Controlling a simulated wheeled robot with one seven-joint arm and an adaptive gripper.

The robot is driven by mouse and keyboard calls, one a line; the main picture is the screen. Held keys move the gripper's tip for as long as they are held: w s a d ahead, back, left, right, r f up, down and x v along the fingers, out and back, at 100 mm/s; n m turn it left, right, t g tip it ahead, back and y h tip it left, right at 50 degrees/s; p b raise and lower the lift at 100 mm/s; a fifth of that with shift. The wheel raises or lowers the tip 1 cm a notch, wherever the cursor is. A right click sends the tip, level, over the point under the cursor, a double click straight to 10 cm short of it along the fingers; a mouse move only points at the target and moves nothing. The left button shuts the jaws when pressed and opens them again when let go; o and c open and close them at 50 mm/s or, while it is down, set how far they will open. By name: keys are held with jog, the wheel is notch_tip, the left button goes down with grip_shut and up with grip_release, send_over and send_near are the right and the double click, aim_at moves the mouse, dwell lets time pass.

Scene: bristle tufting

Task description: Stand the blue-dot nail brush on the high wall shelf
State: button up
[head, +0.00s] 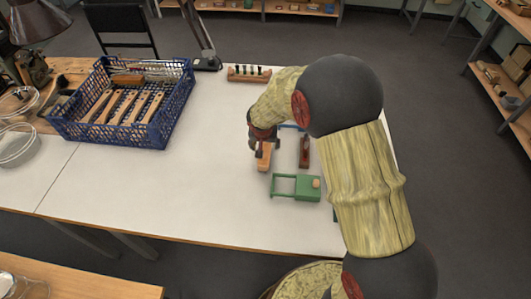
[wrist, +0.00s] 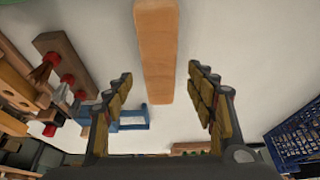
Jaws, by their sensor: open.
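A pale wooden block (head: 264,160), long and narrow, lies on the white table top in the head view. It also shows in the wrist view (wrist: 157,50), its near end between and just beyond my fingertips. I see no blue dot on it, so I cannot tell whether it is the blue-dot nail brush. My gripper (head: 261,141) is low over the table at the far end of this block. In the wrist view my gripper (wrist: 160,75) is open, with a finger on each side of the block and gaps between. I cannot make out the high wall shelf.
A dark reddish-brown piece (head: 304,151) lies right of the block, with a green frame (head: 297,187) nearer. A wooden rack (head: 248,74) stands at the back. A blue crate (head: 180,104) of handled brushes is at left. Shelving (head: 497,88) stands far right. The table's middle is clear.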

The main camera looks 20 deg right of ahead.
aim_at(266, 148)
jog(key=b+x, duration=0.1)
jog(key=x, duration=0.3)
jog(key=shift+s+f, duration=0.1)
jog(key=shift+f, duration=0.15)
jog(key=shift+c, duration=1.1)
jog(key=c, duration=1.1)
jog(key=shift+r, duration=0.1)
grip_shut()
jog(key=shift+r, duration=0.1)
